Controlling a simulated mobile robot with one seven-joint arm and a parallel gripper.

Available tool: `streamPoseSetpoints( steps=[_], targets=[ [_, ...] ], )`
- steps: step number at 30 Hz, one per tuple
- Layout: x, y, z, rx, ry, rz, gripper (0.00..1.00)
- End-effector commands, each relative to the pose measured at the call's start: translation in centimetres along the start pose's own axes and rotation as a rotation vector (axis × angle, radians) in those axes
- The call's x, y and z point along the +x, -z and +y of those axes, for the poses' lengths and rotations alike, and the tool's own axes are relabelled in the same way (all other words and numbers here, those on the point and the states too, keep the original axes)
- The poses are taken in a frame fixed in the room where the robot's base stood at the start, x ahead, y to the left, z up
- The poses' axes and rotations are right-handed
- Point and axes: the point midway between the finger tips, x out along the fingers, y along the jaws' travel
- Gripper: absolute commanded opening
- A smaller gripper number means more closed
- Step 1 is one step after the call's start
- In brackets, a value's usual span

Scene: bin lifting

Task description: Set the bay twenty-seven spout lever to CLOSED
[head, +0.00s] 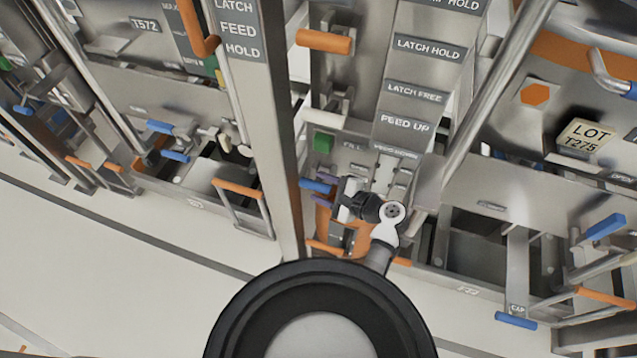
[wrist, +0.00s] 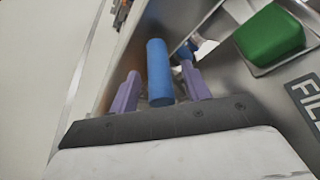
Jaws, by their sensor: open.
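A blue cylindrical lever handle (wrist: 160,75) stands between the two purple fingers of my gripper (wrist: 160,84) in the wrist view. The fingers are apart, one on each side of the handle, with a gap visible on the left. In the head view my gripper (head: 324,190) is at the middle panel, beside the same blue handle (head: 314,186). The handle's far end and mount are partly hidden. I cannot read a bay number or a CLOSED mark near it.
A green button (wrist: 270,38) and a FILL label (wrist: 308,98) lie right of the handle; the button also shows in the head view (head: 323,143). An upright post (head: 270,130) stands close on the left. Orange handles (head: 323,41) and other blue levers (head: 605,227) surround the panel.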

Motion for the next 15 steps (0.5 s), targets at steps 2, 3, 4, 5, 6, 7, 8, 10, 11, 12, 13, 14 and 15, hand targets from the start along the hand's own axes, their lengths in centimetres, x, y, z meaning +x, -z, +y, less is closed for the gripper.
streamPoseSetpoints(
  steps=[2,3,4,5,6,7,8,10,11,12,13,14,15],
  targets=[
    [0.8,0.0,0.0,0.001,-0.001,0.0,0.47],
    [1.0,0.0,0.0,0.0,-0.001,-0.001,0.47],
    [1.2,-0.1,0.0,0.0,-0.001,-0.001,0.47],
    [1.3,-0.1,0.0,0.0,-0.001,-0.001,0.47],
    [1.4,0.0,0.0,0.0,-0.001,0.0,0.47],
    [1.5,0.0,0.0,0.0,0.0,0.0,0.47],
    [1.5,0.0,0.0,0.0,0.0,0.0,0.47],
    [1.5,0.0,0.0,0.0,0.0,0.0,0.47],
    [1.5,0.0,0.0,0.0,0.0,0.0,0.47],
    [1.5,0.0,0.0,0.0,0.0,0.0,0.47],
    [1.5,0.0,0.0,0.0,0.0,0.0,0.47],
    [1.5,0.0,0.0,0.0,0.0,0.0,0.47],
    [1.5,0.0,0.0,0.0,0.0,0.0,0.42]
  ],
)
